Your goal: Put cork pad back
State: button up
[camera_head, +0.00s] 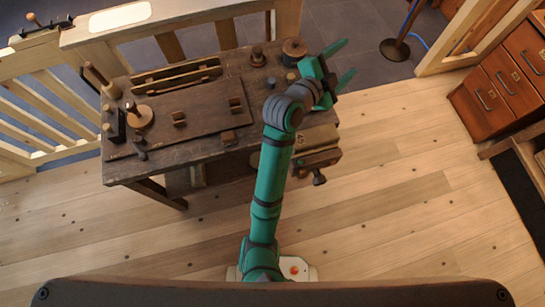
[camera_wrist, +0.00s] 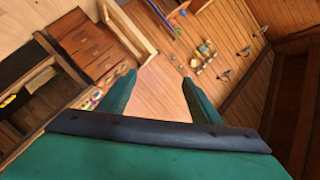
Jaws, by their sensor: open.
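I cannot pick out the cork pad for certain in either view. My gripper (camera_head: 343,62) is open and empty, raised near the bench's right far corner and pointing away to the right. In the wrist view its two green fingers (camera_wrist: 158,78) are spread with nothing between them. A dark round spool (camera_head: 293,50) stands on the bench just left of my gripper.
Small dark pieces (camera_head: 179,118) and a slotted rack (camera_head: 176,75) lie on the bench. A vise (camera_head: 317,157) juts from its right side. A railing (camera_head: 50,90) stands left, a drawer cabinet (camera_head: 505,80) right. The wooden floor (camera_head: 400,200) between is clear.

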jog(key=s+a+f+n+t+y, duration=0.2)
jog(key=s+a+f+n+y, duration=0.2)
jog(key=s+f+n, duration=0.35)
jog(key=s+a+f+n+t+y, duration=0.2)
jog(key=s+a+f+n+y, duration=0.3)
jog(key=s+n, duration=0.4)
jog(key=s+a+f+n+y, duration=0.1)
jog(key=s+a, duration=0.4)
jog(key=s, duration=0.6)
jog(key=s+a+f, duration=0.1)
jog(key=s+a, duration=0.4)
jog(key=s, duration=0.7)
jog(key=shift+n+g+y, duration=0.3)
jog(key=shift+n+y, duration=0.05)
jog(key=shift+y, duration=0.05)
